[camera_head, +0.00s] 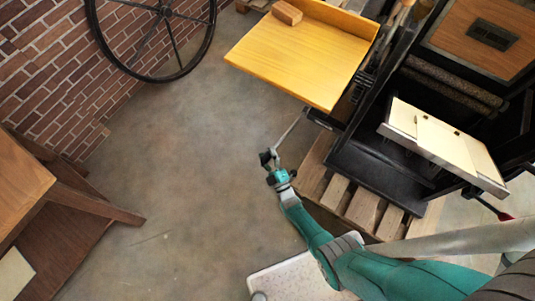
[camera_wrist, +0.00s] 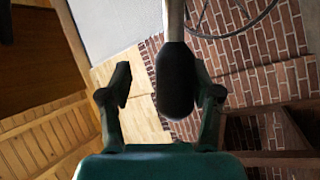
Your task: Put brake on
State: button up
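A thin metal lever (camera_head: 289,130) sticks out from below the yellow wooden board of the press in the head view. Its dark end knob is by my gripper (camera_head: 270,163). In the wrist view the black rounded knob (camera_wrist: 176,82) hangs on a pale rod. My gripper (camera_wrist: 160,92) is open, with one dark finger on each side of the knob. The knob is nearer the right finger, and a clear gap shows at the left finger. I cannot tell whether the right finger touches it. No label marks this lever as the brake.
The yellow board (camera_head: 300,55) carries a small wooden block (camera_head: 287,12). A black press (camera_head: 380,165) stands on a wooden pallet (camera_head: 362,208) at right. A large spoked wheel (camera_head: 150,35) is by the brick wall (camera_head: 45,65). A wooden table (camera_head: 25,180) is at left. The floor between is clear.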

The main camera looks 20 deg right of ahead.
jog(key=v, duration=1.2)
jog(key=shift+s, duration=0.1)
dwell(0.4)
jog(key=s+d+r+m+g+h, duration=0.1)
jog(key=s+r+m+g, duration=0.15)
jog(key=s+r, duration=0.5)
jog(key=s+r+m+g, duration=0.1)
jog(key=s+r+m, duration=0.3)
jog(key=s, duration=0.6)
jog(key=s+r+m+g, duration=0.1)
jog(key=s+r+m, duration=0.2)
jog(key=r, duration=1)
jog(key=s+r+m+g, duration=0.1)
jog(key=s+r+m, duration=0.2)
jog(key=r, duration=1)
jog(key=shift+s+d+g, duration=0.2)
jog(key=shift+s+g, duration=0.15)
jog(key=shift+s, duration=0.85)
